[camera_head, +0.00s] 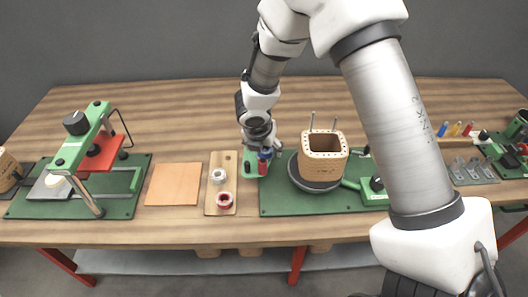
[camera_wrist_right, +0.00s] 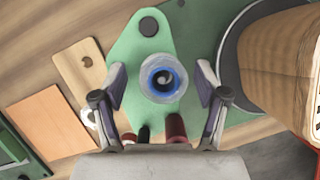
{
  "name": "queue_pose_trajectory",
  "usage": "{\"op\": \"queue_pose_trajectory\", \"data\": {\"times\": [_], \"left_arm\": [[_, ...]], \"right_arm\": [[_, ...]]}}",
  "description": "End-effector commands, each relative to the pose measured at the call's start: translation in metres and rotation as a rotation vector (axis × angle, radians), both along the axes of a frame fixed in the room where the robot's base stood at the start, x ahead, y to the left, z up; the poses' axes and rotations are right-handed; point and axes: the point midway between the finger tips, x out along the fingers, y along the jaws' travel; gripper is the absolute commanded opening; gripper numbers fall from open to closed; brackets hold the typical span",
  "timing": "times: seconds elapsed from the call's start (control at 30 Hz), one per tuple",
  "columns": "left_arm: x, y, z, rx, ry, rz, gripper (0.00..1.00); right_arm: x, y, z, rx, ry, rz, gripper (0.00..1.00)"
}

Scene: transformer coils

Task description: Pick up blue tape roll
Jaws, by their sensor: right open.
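The blue tape roll (camera_wrist_right: 176,84) shows from above in the right wrist view, as a white disc with a blue ring around a grey centre. It stands over a green plate (camera_wrist_right: 140,38). My right gripper (camera_wrist_right: 161,84) is open, with one finger on each side of the roll and visible gaps between. In the head view the right gripper (camera_head: 260,146) points down at the green plate and partly hides the blue roll (camera_head: 265,154). I cannot tell the fingers' exact height beside the roll. My left gripper is not in view.
A wooden board (camera_head: 213,206) with a white roll (camera_head: 218,176) and a red-and-white roll (camera_head: 224,200) lies left of the gripper. A wooden coil block (camera_head: 324,163) stands close on the right. Small red and dark cylinders (camera_wrist_right: 176,127) sit near the gripper's base in the wrist view.

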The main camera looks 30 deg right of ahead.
Motion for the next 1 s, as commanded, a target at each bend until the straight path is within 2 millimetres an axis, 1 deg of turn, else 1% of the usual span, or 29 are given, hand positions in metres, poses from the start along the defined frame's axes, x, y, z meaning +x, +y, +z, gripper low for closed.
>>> {"op": "queue_pose_trajectory", "data": {"times": [0.13,0.17,0.2,0.27,0.3,0.67,0.77,0.87,0.97,1.0], "left_arm": [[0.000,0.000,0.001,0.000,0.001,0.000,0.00],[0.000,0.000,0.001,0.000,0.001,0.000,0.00],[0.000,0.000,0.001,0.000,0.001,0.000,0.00],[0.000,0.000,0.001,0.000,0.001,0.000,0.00],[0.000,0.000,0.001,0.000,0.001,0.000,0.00],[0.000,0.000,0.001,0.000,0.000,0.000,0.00],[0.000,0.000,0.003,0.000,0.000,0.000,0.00],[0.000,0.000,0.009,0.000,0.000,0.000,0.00],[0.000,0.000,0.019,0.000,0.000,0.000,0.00],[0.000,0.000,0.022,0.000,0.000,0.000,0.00]], "right_arm": [[0.000,0.000,0.001,0.000,0.000,0.000,0.73],[0.000,0.000,0.001,0.000,0.000,0.000,0.63],[0.000,0.000,0.001,0.000,0.000,0.000,0.49],[0.000,0.000,0.001,0.000,0.000,0.000,0.27],[0.000,0.000,0.001,0.000,0.000,0.000,0.24],[-0.001,0.000,0.000,0.000,0.001,0.000,0.23],[-0.001,0.000,0.004,0.000,0.001,-0.001,0.23],[0.000,0.000,0.020,0.000,-0.001,-0.002,0.23],[0.000,0.000,0.045,0.001,-0.003,-0.002,0.23],[0.001,0.000,0.056,0.000,-0.004,-0.002,0.23]]}}
